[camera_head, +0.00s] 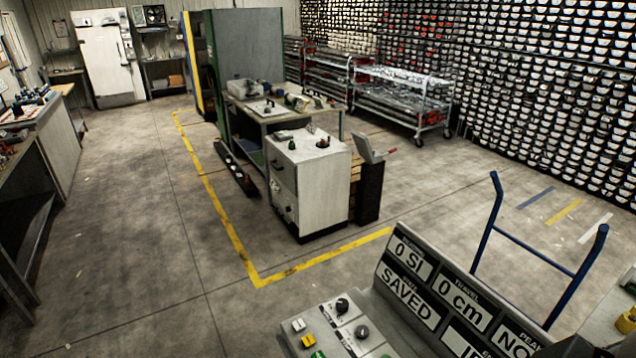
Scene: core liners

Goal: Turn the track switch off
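A grey control console (376,310) stands in the near foreground, cut off by the bottom edge. Its sloped top has a black rotary knob (342,306) on a white plate and a second black knob (362,331) on another plate. Beside them are a white button (298,324), a yellow button (308,340) and a green button (318,354). The small labels are unreadable, so I cannot tell which control is the track switch or its position. Neither gripper is in view.
A blue tubular frame (534,250) stands behind the console at right. A white cabinet (313,184) stands inside a yellow floor line (226,222). A wheeled rack (405,97) stands before a wall of stored cores. A workbench (52,150) lines the left. The left-centre floor is clear.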

